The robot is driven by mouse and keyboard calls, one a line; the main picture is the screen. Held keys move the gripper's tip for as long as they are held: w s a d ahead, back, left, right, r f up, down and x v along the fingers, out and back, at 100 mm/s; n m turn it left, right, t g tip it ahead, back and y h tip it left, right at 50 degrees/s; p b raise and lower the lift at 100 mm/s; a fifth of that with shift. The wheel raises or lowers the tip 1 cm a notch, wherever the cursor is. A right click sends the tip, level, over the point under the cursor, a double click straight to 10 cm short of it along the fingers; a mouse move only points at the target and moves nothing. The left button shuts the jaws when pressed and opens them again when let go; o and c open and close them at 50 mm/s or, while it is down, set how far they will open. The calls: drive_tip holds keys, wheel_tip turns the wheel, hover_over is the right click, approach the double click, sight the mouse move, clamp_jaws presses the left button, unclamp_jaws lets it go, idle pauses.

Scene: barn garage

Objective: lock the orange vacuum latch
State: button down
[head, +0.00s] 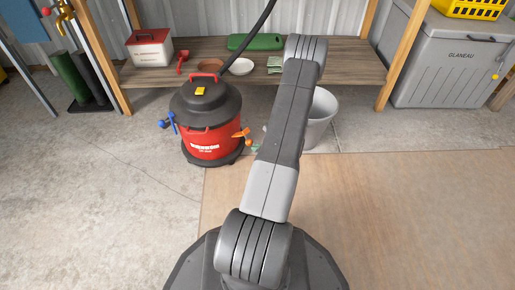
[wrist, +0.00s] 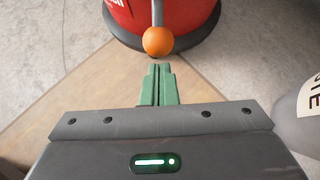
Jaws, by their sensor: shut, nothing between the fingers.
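The red vacuum (head: 208,128) with a black lid stands on the concrete by the bench. Its orange latch (head: 241,134) sticks out on its right side. In the wrist view the latch shows as an orange ball knob (wrist: 158,41) on a grey stem, in front of the red tank (wrist: 185,14). My gripper's green fingers (wrist: 159,84) are shut and empty, pointing at the knob, with a small gap in the picture between tips and knob. In the head view my arm hides most of my gripper; only a bit of green (head: 257,148) shows just right of the latch.
A grey bucket (head: 321,120) stands right of my arm. Blue dumbbell-like items (head: 169,123) lie left of the vacuum. A wooden bench (head: 340,63) with small things is behind, and a grey cooler (head: 445,70) at right. The floor in front is clear.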

drive_tip(key=shift+r+g+h+p, duration=0.3)
drive_tip(key=shift+r+h+p, duration=0.15)
drive_tip(key=shift+p, duration=0.25)
drive_tip(key=shift+w+a+r+g+h+p, duration=0.15)
drive_tip(key=shift+r+g+h+p, duration=0.5)
drive_tip(key=shift+p, duration=0.55)
